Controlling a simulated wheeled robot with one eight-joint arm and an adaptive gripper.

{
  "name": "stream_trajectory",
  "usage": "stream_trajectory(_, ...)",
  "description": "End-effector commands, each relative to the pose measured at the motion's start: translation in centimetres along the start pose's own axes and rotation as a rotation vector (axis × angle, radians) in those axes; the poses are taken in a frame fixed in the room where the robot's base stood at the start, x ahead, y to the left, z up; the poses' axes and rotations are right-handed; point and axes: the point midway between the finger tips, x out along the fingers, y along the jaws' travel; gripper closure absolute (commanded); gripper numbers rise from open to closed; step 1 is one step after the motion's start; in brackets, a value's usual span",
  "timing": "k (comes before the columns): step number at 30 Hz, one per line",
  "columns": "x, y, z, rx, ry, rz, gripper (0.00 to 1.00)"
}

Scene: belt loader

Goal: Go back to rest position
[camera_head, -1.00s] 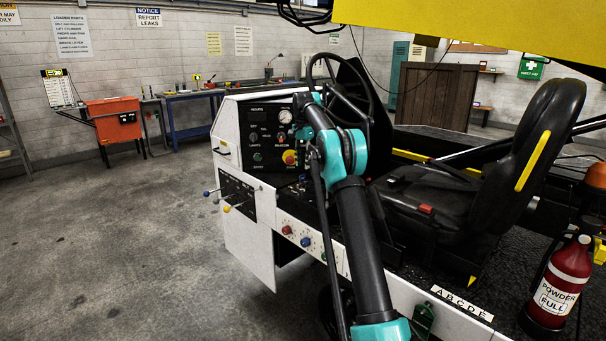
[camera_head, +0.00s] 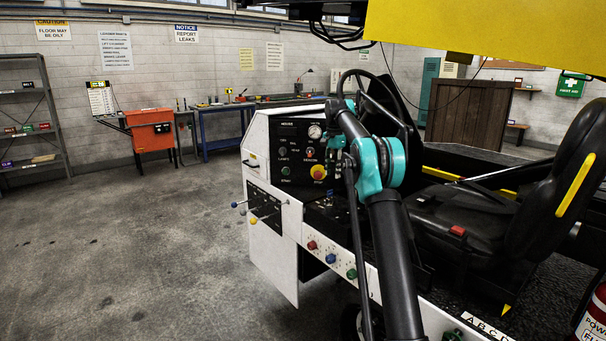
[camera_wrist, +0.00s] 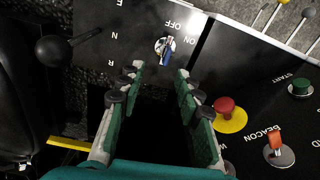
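My gripper (camera_wrist: 160,76) is open in the wrist view, its two green-padded fingers apart with nothing visible between them. Just past the fingertips is a key switch (camera_wrist: 167,48) marked ON and OFF, with a blue key part in it. In the head view my arm reaches up from the bottom to the loader's control panel (camera_head: 294,158). My gripper is mostly hidden there behind my teal arm joint. Whether the fingers touch anything on the panel cannot be told.
A steering wheel (camera_head: 379,100) and black seat (camera_head: 558,196) lie close right of my arm. A red stop button (camera_wrist: 226,106), beacon switch (camera_wrist: 276,142) and black-knobbed lever (camera_wrist: 54,50) surround the gripper. Coloured side levers (camera_head: 246,209) stick out left. The floor (camera_head: 120,260) is clear.

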Motion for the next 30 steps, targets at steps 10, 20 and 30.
stream_trajectory(10,0.6,7.0,4.7,-0.201,0.058,-0.058,0.65)
stream_trajectory(20,4.0,16.6,11.8,-0.401,0.127,-0.103,0.65)
stream_trajectory(30,10.3,28.6,21.2,-0.604,0.209,-0.133,0.65)
